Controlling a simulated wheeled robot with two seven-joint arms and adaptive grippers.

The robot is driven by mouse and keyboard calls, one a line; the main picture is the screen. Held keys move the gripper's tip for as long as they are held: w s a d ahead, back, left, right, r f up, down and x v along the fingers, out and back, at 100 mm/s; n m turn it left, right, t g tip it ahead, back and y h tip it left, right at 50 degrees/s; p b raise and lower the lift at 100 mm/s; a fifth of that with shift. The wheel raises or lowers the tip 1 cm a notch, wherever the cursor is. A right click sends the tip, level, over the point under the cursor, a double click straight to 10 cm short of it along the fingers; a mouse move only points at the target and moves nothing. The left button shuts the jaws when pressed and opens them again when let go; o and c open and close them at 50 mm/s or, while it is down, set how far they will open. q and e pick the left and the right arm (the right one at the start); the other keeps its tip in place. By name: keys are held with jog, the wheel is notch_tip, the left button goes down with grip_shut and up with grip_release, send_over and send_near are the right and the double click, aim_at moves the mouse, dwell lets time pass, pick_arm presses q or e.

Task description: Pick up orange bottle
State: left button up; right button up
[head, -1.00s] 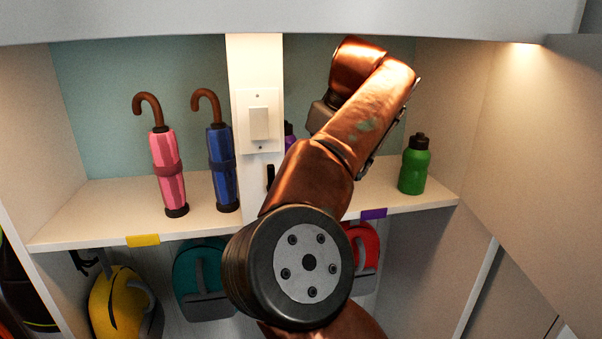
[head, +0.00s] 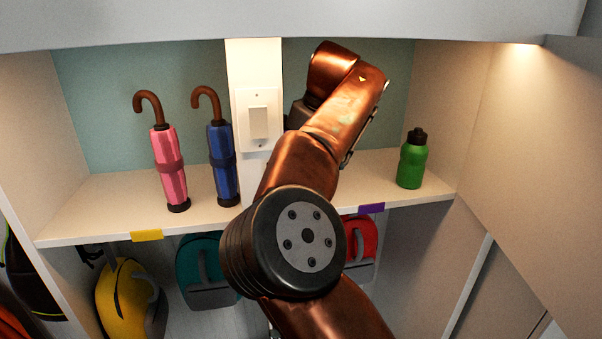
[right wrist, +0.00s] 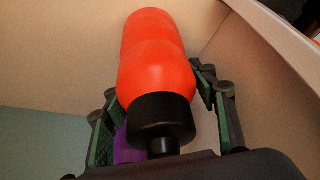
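The orange bottle (right wrist: 155,60) has a black cap and shows in the right wrist view, cap end nearest the camera. It lies between the two fingers of my right gripper (right wrist: 160,105). The fingers are spread on either side of it, with a gap at the left finger; whether the right finger touches cannot be told. In the head view my right arm hides the orange bottle and the gripper's fingers. My left gripper is not in view.
A purple object (right wrist: 125,150) is partly hidden by the orange bottle's cap. A green bottle (head: 412,160) stands on the shelf (head: 100,215) at right. Pink (head: 168,165) and blue (head: 221,160) umbrellas stand left of the divider (head: 255,70). Bags hang below.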

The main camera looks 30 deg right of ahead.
jog(key=shift+s+r, duration=0.1)
jog(key=c, duration=0.9)
jog(key=shift+r, duration=0.1)
